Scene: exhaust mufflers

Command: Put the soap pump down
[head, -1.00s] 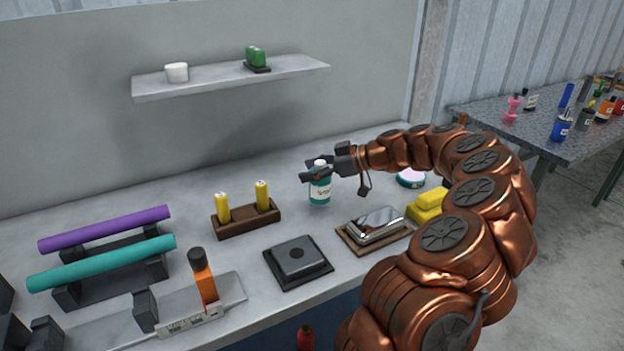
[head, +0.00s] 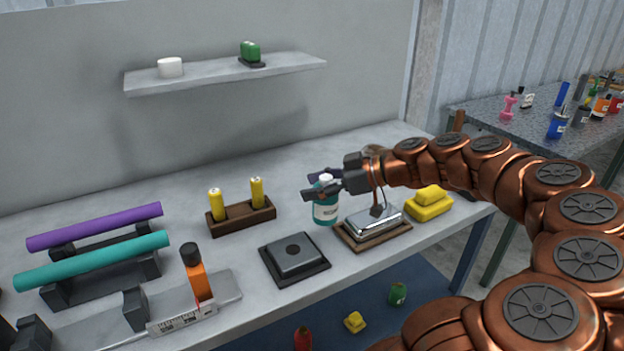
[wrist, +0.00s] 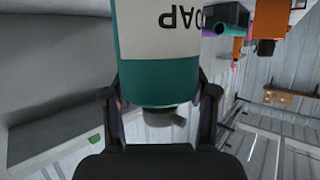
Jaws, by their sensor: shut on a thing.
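The soap pump (head: 325,211) is a teal and white bottle with a lettered label. It is upright at the worktable, left of the silver block on the wooden base. My gripper (head: 322,187) comes from the right and is shut on its upper part. In the wrist view the soap pump (wrist: 158,60) appears inverted, with part of the word SOAP showing, between the fingers of my gripper (wrist: 163,98). The bottle's base is close to the worktable (head: 180,265); I cannot tell whether it touches.
A dark square plate (head: 294,259) lies in front left. A wooden holder with two yellow cylinders (head: 241,214) stands left. Bare tabletop lies behind the bottle.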

